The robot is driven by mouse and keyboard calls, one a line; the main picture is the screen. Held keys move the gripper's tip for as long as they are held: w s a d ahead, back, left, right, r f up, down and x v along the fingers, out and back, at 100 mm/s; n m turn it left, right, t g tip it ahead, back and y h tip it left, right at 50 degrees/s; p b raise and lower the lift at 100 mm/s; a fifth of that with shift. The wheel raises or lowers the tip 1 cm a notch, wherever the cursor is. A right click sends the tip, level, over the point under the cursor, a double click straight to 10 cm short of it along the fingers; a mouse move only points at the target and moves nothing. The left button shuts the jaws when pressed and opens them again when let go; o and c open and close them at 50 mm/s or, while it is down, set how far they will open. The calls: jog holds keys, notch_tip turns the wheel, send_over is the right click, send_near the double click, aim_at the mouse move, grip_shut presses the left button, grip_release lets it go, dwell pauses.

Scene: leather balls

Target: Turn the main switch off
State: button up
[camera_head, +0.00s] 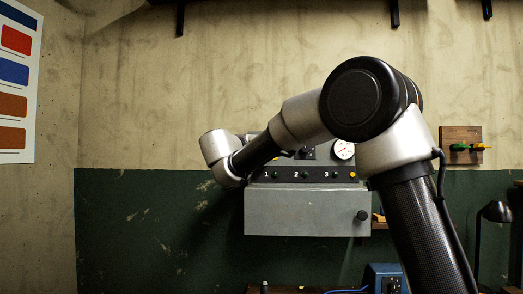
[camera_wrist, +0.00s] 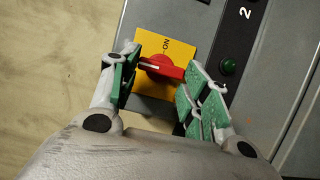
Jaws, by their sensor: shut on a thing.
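The main switch has a red handle (camera_wrist: 161,68) on a yellow plate (camera_wrist: 184,47) in the wrist view. The word ON shows on the plate beside the handle. My gripper (camera_wrist: 158,72) is shut on the red handle, with green pads at both of its ends. The lower part of the plate is partly covered by my fingers and wrist. In the head view my arm reaches to the grey control panel, and the switch and my fingertips are hidden behind it.
A dark strip (camera_head: 312,174) numbered 1, 2 and 3 carries green buttons, one of which (camera_wrist: 227,66) is close to my right finger. A round gauge (camera_head: 343,149) sits above.

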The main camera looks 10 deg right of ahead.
jog(key=shift+f, duration=0.1)
jog(key=o, duration=1)
jog(key=v, duration=1.2)
jog(key=shift+a, duration=0.1)
